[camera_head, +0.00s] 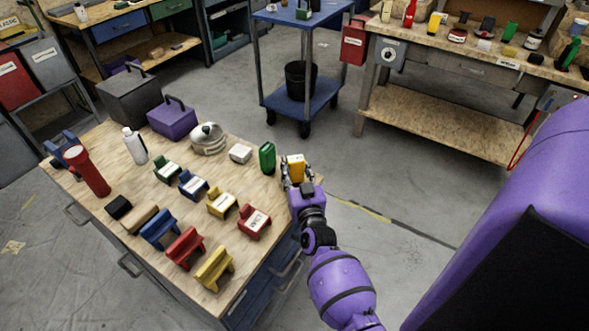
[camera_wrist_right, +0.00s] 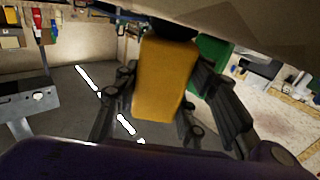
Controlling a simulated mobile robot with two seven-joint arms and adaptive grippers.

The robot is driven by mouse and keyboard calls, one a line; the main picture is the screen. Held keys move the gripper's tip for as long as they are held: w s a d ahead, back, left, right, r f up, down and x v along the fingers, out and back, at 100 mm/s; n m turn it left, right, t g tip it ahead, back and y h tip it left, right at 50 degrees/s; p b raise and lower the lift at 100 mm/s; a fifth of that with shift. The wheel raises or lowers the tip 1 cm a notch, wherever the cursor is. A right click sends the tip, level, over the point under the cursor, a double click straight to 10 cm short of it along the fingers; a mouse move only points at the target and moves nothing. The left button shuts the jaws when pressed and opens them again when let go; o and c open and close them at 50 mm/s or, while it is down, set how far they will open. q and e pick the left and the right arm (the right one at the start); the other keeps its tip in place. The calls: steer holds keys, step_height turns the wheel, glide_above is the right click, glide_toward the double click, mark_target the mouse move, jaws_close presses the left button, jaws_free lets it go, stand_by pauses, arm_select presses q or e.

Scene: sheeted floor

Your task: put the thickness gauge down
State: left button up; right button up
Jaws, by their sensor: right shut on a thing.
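The yellow thickness gauge (camera_head: 296,163) is at the right edge of the wooden workbench top (camera_head: 215,285) in the head view. My right gripper (camera_head: 297,178) is shut on it, with a dark finger on each side. In the right wrist view the gauge (camera_wrist_right: 165,82) stands between the black fingers of my right gripper (camera_wrist_right: 163,100). I cannot tell whether its far end touches the bench. My left gripper is not in view.
A green can (camera_head: 267,157) stands just left of the gauge, and a small white box (camera_head: 240,153) beyond it. Several coloured holders, including a red one (camera_head: 254,221), fill the bench middle. A purple toolbox (camera_head: 173,120) stands farther back. A blue cart (camera_head: 300,94) is behind.

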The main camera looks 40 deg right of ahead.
steer(key=shift+f, duration=0.15)
steer(key=o, duration=1.3)
steer(key=shift+c, duration=0.2)
steer(key=shift+s+r, duration=0.15)
steer(key=shift+r, duration=0.1)
steer(key=p+v, duration=0.2)
steer(key=v, duration=0.9)
steer(key=shift+s+a+p, duration=0.2)
steer(key=shift+s+p, duration=0.1)
steer(key=shift+p, duration=0.1)
steer(key=shift+f, duration=0.1)
